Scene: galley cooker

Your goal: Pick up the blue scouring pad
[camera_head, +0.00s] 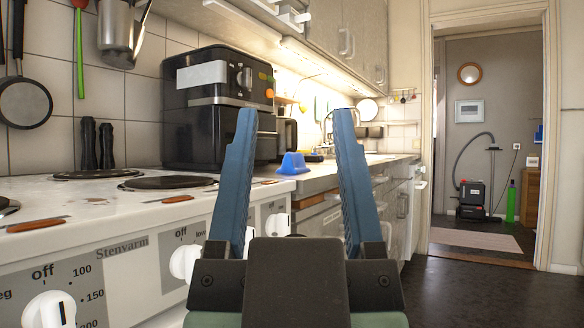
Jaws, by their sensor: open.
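The blue scouring pad (293,164) appears to be the small bright blue object on the counter, just right of the black air fryer. It shows between my two fingers in the picture, farther off than they are. My gripper (295,115) is in the lower middle of the view, with its two blue-grey fingers pointing up and spread wide. It is open and nothing is between the fingers. How far the pad lies from the fingertips is hard to tell.
A white cooker (150,192) with dark hotplates and white knobs stands at left. The black air fryer (215,140) stands behind it. The counter (325,180) runs back toward the sink. Dark floor (470,290) is free at right, toward a doorway.

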